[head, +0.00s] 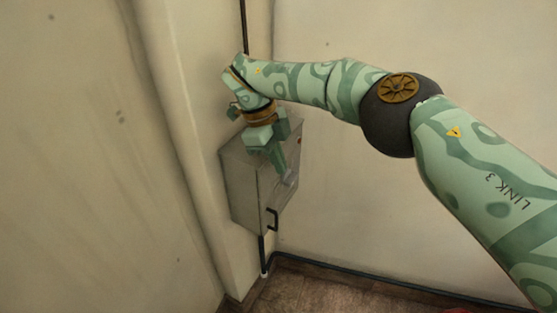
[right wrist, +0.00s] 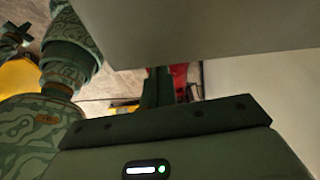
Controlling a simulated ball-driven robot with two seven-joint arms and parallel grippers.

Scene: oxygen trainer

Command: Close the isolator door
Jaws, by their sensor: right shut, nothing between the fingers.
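The isolator is a grey metal box (head: 243,185) on the wall near the room's corner. A dark pull handle (head: 272,219) shows low on its front. The front panel, which looks like the door, is partly covered by my gripper, and I cannot tell whether it stands ajar. My right gripper (head: 283,168) points down beside the upper part of this front, shut and empty; contact is unclear. In the right wrist view its fingers (right wrist: 157,88) show under a large plain grey surface (right wrist: 190,30), probably part of the isolator. My left gripper is not in view.
Plain walls stand close on both sides. Red (right wrist: 180,80) and yellow (right wrist: 18,75) things show in the wrist view's background. Floor below the box is clear.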

